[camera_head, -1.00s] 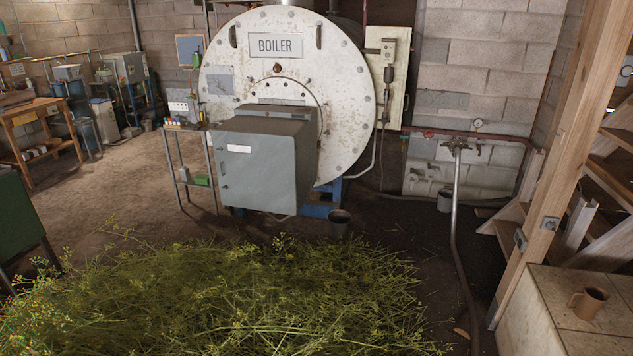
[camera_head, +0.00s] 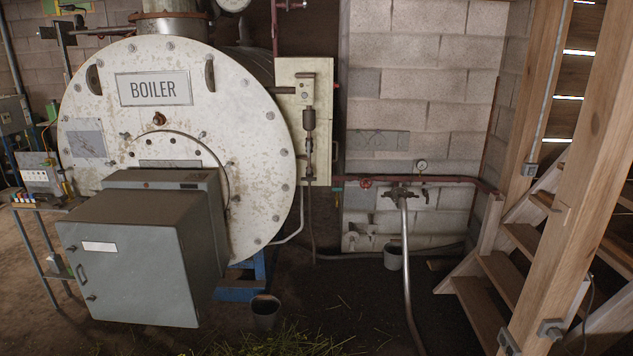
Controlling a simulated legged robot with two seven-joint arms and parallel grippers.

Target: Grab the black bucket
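A dark, open-topped bucket (camera_head: 265,315) stands upright on the floor in front of the boiler, just right of the grey burner box. Its inside looks black and its outer wall dark grey. A second, smaller-looking grey bucket (camera_head: 392,259) stands farther back by the block wall, beside the pipe under the valve. Neither of my grippers is in view.
The boiler (camera_head: 240,150) and its grey box (camera_head: 130,260) fill the left. A metal pipe (camera_head: 406,260) runs down from the wall valve to the floor. Cut herbs (camera_head: 285,343) lie at the bottom edge. Wooden stairs (camera_head: 500,278) stand on the right. Dark floor (camera_head: 345,300) between is fairly clear.

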